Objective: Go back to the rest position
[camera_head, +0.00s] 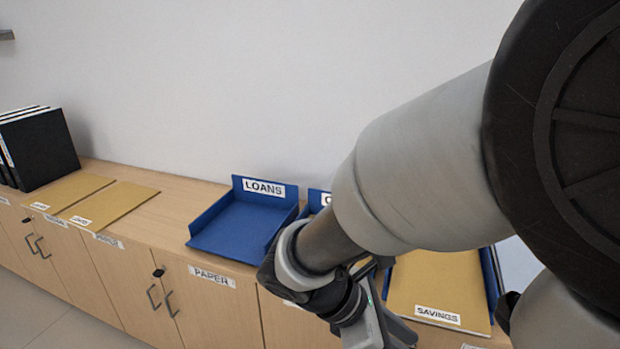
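My arm reaches in from the right and crosses the view in front of the counter. Its end, with the grey body of my gripper (376,328), is at the bottom edge, right of centre. The fingers do not show, so I cannot tell whether they are open or hold anything. The gripper body appears in front of the counter, between the blue LOANS tray (238,226) and the tan SAVINGS folder (440,285).
The wooden counter (165,213) runs along a white wall. The LOANS tray looks empty; another blue tray (318,199) is mostly hidden by my arm. SAVINGS lies in a blue tray. Two tan folders (108,203) and black binders (40,150) are at the left.

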